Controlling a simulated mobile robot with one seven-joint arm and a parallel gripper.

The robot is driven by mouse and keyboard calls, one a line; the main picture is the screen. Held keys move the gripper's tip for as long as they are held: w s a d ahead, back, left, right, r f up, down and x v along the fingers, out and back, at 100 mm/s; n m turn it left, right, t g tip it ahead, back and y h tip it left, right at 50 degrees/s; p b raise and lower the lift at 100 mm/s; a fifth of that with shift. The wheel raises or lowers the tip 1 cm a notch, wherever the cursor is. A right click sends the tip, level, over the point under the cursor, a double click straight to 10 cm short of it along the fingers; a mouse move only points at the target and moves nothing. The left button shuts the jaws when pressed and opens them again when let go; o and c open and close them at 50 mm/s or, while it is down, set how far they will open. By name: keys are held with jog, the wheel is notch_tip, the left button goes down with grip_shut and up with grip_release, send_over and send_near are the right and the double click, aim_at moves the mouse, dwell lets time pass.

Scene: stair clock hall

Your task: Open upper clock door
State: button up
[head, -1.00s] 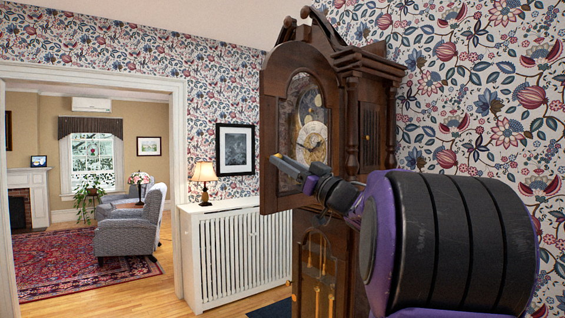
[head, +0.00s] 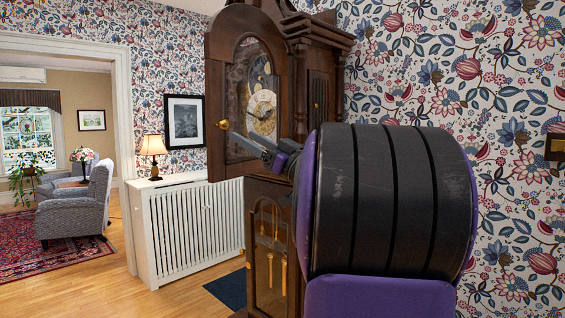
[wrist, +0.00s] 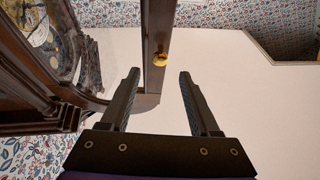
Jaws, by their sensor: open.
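The tall dark wooden clock (head: 300,90) stands in the middle of the head view. Its upper door (head: 218,80) has an arched glass pane with the dial (head: 262,110) behind it. The door stands out to the left of the case and appears partly open. A round brass knob (head: 224,124) sits on the door's left edge. My gripper (head: 238,141) is beside the knob. In the wrist view, the open fingers (wrist: 159,74) point at the knob (wrist: 160,58), which lies just beyond and between the tips. Nothing is held.
The clock's lower glass door (head: 270,255) shows hanging weights. A white radiator cover (head: 195,230) with a lamp (head: 153,150) stands left of the clock. A dark mat (head: 228,290) lies on the floor. Wooden floor to the left is open, up to a red rug (head: 60,250).

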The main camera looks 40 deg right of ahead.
jog(key=b+v, duration=0.1)
jog(key=v, duration=1)
jog(key=shift+s, duration=0.2)
jog(key=shift+w, duration=0.1)
